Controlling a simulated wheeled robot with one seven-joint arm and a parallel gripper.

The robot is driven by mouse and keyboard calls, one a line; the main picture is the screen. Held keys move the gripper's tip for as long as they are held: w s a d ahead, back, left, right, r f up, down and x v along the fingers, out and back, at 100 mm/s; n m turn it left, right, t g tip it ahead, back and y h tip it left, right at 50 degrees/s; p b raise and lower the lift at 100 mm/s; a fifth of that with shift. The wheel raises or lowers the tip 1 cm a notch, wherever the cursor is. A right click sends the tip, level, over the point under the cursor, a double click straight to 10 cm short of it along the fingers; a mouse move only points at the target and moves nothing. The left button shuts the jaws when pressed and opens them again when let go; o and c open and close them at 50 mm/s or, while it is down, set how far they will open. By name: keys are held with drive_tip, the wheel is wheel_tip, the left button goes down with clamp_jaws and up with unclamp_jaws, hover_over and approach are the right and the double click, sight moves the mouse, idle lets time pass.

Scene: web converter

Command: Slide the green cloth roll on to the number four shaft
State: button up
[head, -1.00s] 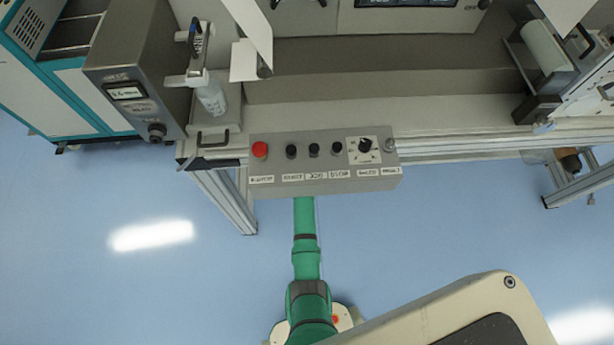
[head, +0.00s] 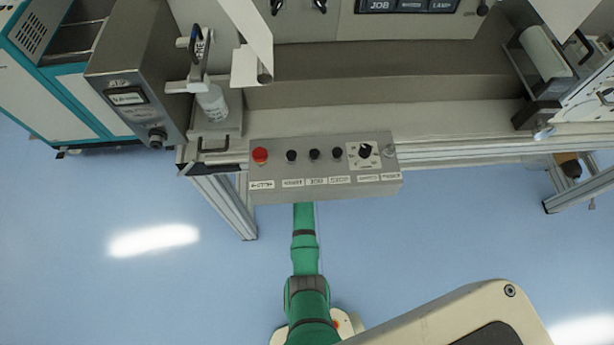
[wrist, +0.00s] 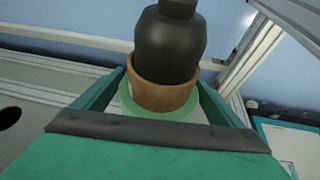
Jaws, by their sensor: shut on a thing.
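In the wrist view, my gripper (wrist: 162,84) has its two green fingers on either side of a brown core (wrist: 162,96) with a pale green roll (wrist: 162,112) around its lower part. It is shut on this roll. A dark, rounded black piece (wrist: 170,45) stands in line with the core, its lower end at or inside the core's mouth; how deep I cannot tell. No number shows on the black piece. In the head view, my gripper and the roll are hidden beneath the machine's control box.
The control box (head: 325,185), with a red button and several black knobs, overhangs my arm. A metal frame leg (head: 222,200) stands left of it. A grey cabinet (head: 135,75) is at upper left. Blue floor (head: 420,240) is open below. Frame rails (wrist: 70,62) run close behind the roll.

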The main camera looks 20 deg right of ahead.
drive_tip(key=shift+w+d, duration=0.15)
drive_tip(key=shift+w, duration=0.4)
drive_tip(key=o, duration=1.4)
drive_tip(key=shift+s+r, duration=0.2)
drive_tip(key=shift+r, duration=0.45)
drive_tip(key=s+a, duration=0.2)
drive_tip(key=s, duration=0.1)
drive_tip(key=s+a, duration=0.2)
drive_tip(key=s, duration=0.2)
drive_tip(key=s+a, duration=0.1)
drive_tip(key=s, duration=0.2)
drive_tip(key=shift+s+a+f, duration=0.1)
drive_tip(key=shift+s+a, duration=0.15)
drive_tip(key=shift+a, duration=0.15)
drive_tip(key=shift+s, duration=0.1)
